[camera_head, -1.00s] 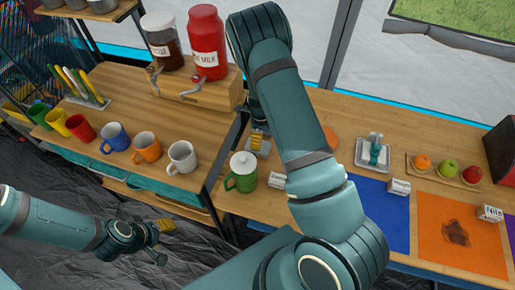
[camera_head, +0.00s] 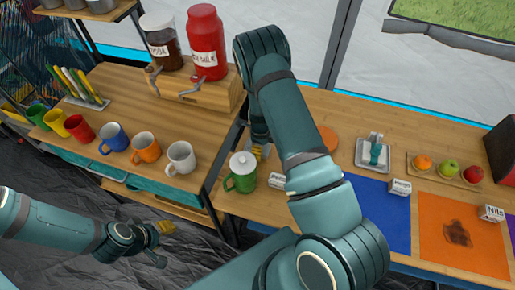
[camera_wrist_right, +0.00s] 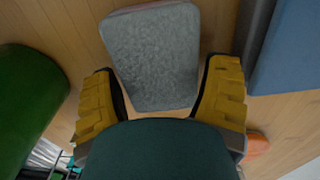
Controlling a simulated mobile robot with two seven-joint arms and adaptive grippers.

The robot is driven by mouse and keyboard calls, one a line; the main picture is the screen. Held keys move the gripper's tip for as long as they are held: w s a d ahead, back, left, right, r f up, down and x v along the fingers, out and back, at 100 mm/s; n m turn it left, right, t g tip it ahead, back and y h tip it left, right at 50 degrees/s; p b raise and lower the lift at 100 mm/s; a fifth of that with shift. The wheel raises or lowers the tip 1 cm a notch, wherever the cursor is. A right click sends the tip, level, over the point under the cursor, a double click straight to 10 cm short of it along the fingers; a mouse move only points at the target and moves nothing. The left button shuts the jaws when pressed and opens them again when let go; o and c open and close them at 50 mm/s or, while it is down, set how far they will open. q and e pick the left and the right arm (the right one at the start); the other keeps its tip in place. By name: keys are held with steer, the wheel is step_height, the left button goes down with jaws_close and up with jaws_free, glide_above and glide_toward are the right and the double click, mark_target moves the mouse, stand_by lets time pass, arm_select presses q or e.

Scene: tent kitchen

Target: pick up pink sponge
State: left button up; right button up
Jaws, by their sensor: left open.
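In the right wrist view, a flat slab with a grey top and a faint pinkish edge (camera_wrist_right: 155,60) lies on the wooden counter; it may be the pink sponge, though little pink shows. My right gripper (camera_wrist_right: 162,75) is over it, its two yellow fingers spread on either side. In the head view this right gripper (camera_head: 259,152) is mostly hidden by my own arm, beside the green lidded mug (camera_head: 241,172). My left gripper (camera_head: 156,240) is open and empty at the lower left, over the dark floor, away from the counters.
The green mug also shows close by in the right wrist view (camera_wrist_right: 28,100). An orange disc (camera_head: 328,138), a tray (camera_head: 372,153) and a blue mat (camera_head: 382,215) lie to the right. Several mugs line the left counter.

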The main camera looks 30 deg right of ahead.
steer(key=shift+c, duration=1.1)
step_height(320, 180, up, 10)
steer(key=shift+p, duration=0.65)
steer(key=shift+c, duration=1.3)
